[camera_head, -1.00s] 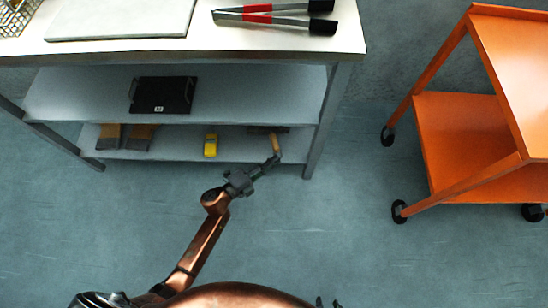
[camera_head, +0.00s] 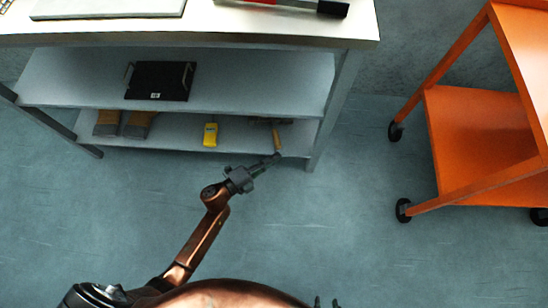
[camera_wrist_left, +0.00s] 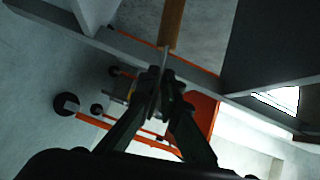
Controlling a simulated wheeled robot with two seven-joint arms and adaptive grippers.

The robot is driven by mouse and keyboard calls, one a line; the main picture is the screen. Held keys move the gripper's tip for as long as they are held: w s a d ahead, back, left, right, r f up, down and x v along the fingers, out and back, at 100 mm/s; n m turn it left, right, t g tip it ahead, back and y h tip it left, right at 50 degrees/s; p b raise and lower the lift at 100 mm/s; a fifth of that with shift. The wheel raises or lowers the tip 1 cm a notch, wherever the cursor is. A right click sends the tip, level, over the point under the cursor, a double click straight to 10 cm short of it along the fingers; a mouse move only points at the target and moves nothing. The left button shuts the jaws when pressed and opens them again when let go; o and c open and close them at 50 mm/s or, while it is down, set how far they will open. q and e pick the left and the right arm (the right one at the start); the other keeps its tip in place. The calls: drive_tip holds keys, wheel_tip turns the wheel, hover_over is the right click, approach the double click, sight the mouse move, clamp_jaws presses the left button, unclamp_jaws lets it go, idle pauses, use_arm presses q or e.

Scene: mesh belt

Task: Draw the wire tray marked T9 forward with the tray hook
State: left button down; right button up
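My left gripper (camera_head: 277,157) reaches up to the front edge of the lowest shelf. Its fingertips are at the near end of a wooden handle (camera_head: 277,139), possibly the tray hook's, that lies across that edge. In the left wrist view the fingers (camera_wrist_left: 158,82) come close together, with a thin pale strip between them and the wooden handle (camera_wrist_left: 172,25) beyond. I cannot tell whether they grip it. A wire thing (camera_head: 5,5), perhaps the wire tray, shows only a corner at the top left. No T9 mark is legible. Only small tips of my right gripper (camera_head: 326,302) show.
The bench (camera_head: 200,40) has two shelves below. A black tray (camera_head: 160,80) with a small label is on the middle one. A yellow device (camera_head: 210,134) and brown items (camera_head: 124,123) sit on the lowest. An orange cart (camera_head: 470,140) stands right; the floor between is free.

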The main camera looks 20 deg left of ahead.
use_arm(q)
drive_tip(key=shift+s, duration=0.1)
drive_tip(key=shift+s+d+p, duration=1.55)
drive_tip(key=shift+s+d, duration=0.4)
drive_tip(key=shift+s, duration=4.65)
drive_tip(key=shift+w+a, duration=0.25)
drive_tip(key=shift+w, duration=0.65)
drive_tip(key=shift+w+a, duration=0.3)
drive_tip(key=shift+w, duration=0.55)
drive_tip(key=shift+w+a, duration=0.25)
drive_tip(key=shift+w, duration=0.65)
use_arm(e)
drive_tip(key=shift+w+r, duration=0.35)
drive_tip(key=shift+r, duration=0.5)
drive_tip(key=shift+w+r, duration=0.3)
drive_tip(key=shift+r, duration=0.55)
use_arm(q)
drive_tip(key=shift+r, duration=0.15)
use_arm(e)
drive_tip(key=shift+r, duration=0.15)
use_arm(q)
wheel_tip(320, 180, up, 8)
drive_tip(key=p, duration=0.7)
use_arm(e)
wheel_tip(320, 180, up, 9)
drive_tip(key=w+t, duration=0.1)
drive_tip(key=w, duration=0.1)
drive_tip(key=shift+w+t, duration=0.3)
drive_tip(key=shift+w, duration=0.1)
